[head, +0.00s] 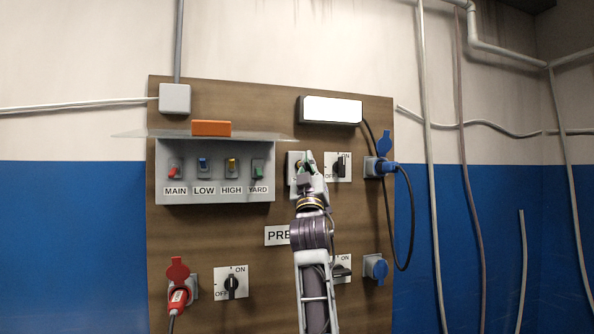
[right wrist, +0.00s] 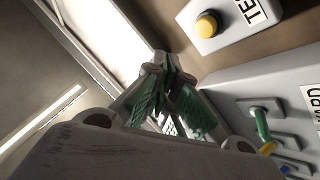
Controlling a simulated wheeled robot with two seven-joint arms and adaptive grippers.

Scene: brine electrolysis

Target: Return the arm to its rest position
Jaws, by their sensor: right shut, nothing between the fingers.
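My right gripper (head: 306,168) is raised in front of the wooden panel (head: 220,230), with the arm coming up from below. It is shut and empty; in the right wrist view its green-padded fingers (right wrist: 172,80) meet. In the head view it overlaps a small box (head: 292,158) beside the upper ON switch (head: 340,167). In the right wrist view a box with a yellow button (right wrist: 207,25) and a label starting "TE" lies right of the fingertips, apart from them. My left gripper is not in view.
A grey breaker box (head: 215,196) with MAIN, LOW, HIGH and YARD levers is left of the gripper. A lit lamp (head: 331,110) is above. A blue plug (head: 385,168) with a black cable is at right. A red plug (head: 178,299) is lower left, beside another switch (head: 231,284).

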